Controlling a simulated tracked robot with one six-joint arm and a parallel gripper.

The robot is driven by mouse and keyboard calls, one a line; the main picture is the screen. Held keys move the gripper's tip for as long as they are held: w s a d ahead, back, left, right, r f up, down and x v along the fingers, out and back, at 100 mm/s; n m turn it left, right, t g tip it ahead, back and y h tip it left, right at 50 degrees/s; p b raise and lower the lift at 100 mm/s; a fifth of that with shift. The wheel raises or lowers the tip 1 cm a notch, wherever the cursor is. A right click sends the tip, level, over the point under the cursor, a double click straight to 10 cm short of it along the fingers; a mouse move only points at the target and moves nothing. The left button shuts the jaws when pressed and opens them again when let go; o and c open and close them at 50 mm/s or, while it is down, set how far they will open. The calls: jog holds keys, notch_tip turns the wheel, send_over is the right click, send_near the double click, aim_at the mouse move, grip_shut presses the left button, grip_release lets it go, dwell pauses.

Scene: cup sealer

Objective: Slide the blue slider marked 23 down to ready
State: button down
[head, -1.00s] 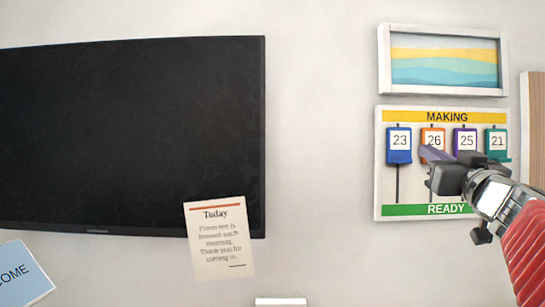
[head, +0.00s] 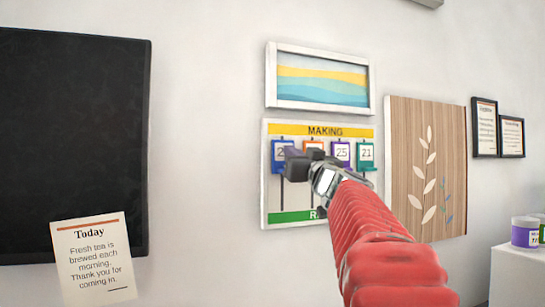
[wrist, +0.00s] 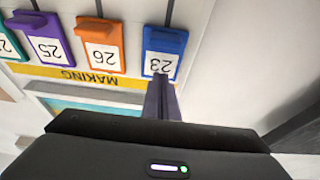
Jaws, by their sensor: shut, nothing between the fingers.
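The blue slider marked 23 (head: 276,157) is at the top of its slot, just under the yellow MAKING band (head: 325,131) of the white board. In the head view, my gripper partly covers its number. In the upside-down wrist view, the blue slider (wrist: 164,50) shows whole apart from its MAKING-side edge. My gripper (head: 288,152) is shut and empty. Its fingertips (wrist: 161,78) overlap the MAKING-side edge of the 23 label; I cannot tell whether they touch. The green READY band (head: 290,217) is at the board's bottom, partly hidden by my arm.
Orange slider 26 (wrist: 101,47), purple slider 25 (wrist: 47,40) and a green slider (head: 366,153) sit level with the blue one. A framed wave picture (head: 318,80) hangs above the board. A wooden leaf panel (head: 425,165) is to the right, a dark screen (head: 70,140) to the left.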

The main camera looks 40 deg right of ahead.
jog(key=shift+f, duration=1.95)
